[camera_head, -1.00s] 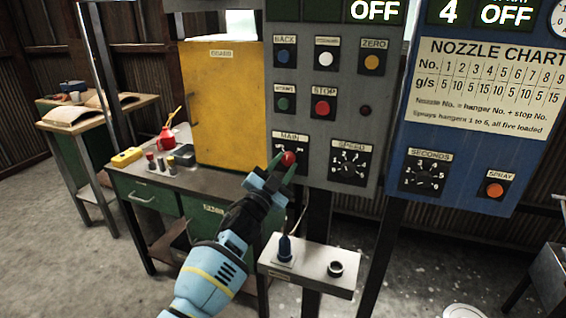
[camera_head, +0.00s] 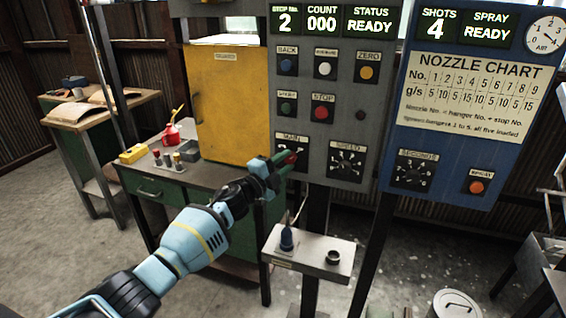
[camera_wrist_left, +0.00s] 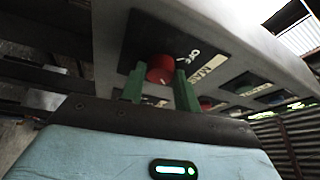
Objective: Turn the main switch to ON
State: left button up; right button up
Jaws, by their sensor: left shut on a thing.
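The main switch (camera_head: 290,157) is a red knob on a black plate at the lower left of the grey control panel (camera_head: 345,100). My left gripper (camera_head: 283,163) has its green fingers on the knob and hides part of its plate. In the left wrist view the red knob (camera_wrist_left: 160,69) sits between the two green fingertips (camera_wrist_left: 158,78), with OFF lettering on the plate beside it. The grey panel's display (camera_head: 321,20) reads stop 2, count 000, status READY. The blue panel's display (camera_head: 464,24) reads shots 4, spray READY. My right gripper is not in view.
The speed dial (camera_head: 346,161) is close right of the switch, with the STOP button (camera_head: 322,112) above. A yellow cabinet (camera_head: 228,100) stands left, on a workbench (camera_head: 150,185).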

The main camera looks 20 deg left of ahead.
pick_arm(q)
jog(key=shift+r, duration=0.1)
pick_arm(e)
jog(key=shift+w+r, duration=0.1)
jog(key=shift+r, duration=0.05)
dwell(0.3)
pick_arm(q)
jog(key=o, duration=1)
jog(key=shift+c, duration=0.2)
jog(key=r+p+v, duration=0.1)
jog(key=v, duration=0.6)
jog(key=shift+s+a+f, duration=0.2)
jog(key=shift+s+f, duration=0.2)
jog(key=shift+f, duration=0.05)
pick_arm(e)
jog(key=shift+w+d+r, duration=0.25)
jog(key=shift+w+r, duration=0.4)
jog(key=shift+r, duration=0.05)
